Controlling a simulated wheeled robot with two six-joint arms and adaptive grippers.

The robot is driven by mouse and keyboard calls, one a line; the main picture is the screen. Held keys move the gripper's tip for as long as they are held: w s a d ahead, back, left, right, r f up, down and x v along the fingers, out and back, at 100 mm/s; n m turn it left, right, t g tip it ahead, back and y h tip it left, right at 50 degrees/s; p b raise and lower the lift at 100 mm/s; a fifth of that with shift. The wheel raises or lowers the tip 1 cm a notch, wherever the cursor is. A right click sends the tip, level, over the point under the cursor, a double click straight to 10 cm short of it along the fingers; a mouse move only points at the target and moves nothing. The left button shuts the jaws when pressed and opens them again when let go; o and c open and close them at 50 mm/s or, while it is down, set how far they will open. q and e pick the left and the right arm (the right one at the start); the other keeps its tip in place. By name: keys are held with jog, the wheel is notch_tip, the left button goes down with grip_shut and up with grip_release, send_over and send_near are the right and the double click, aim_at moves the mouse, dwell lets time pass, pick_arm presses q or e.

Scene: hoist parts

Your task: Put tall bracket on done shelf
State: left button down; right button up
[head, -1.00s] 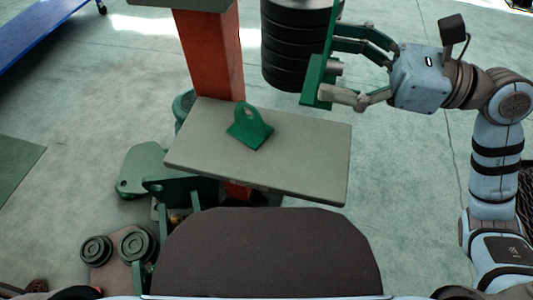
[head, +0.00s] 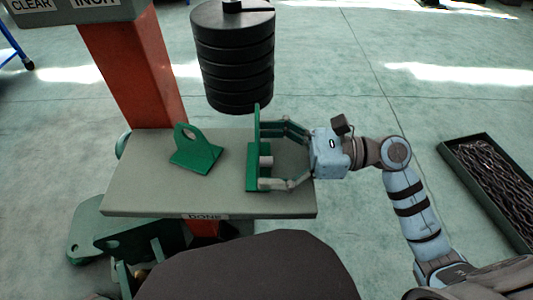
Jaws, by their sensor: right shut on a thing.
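The tall bracket (head: 254,170) is green, with a flat base and a tall thin upright plate. It stands upright at the right part of the done shelf (head: 140,197), a grey board with a DONE label on its front edge. My right gripper (head: 264,160) comes in from the right and is shut on the bracket, its fingers on either side. The bracket's base looks to be at the shelf surface; I cannot tell whether it touches. My left gripper is not in view.
A smaller green lug bracket (head: 194,150) sits on the shelf's left half. A stack of black weights (head: 233,55) hangs behind the shelf. An orange post (head: 137,68) rises at the back left. A tray of chain (head: 492,180) lies at right.

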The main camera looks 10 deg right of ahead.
jog(key=shift+r, duration=0.15)
jog(key=o, duration=1.6)
jog(key=shift+f, duration=0.2)
jog(key=shift+c, duration=0.2)
jog(key=shift+o, duration=0.6)
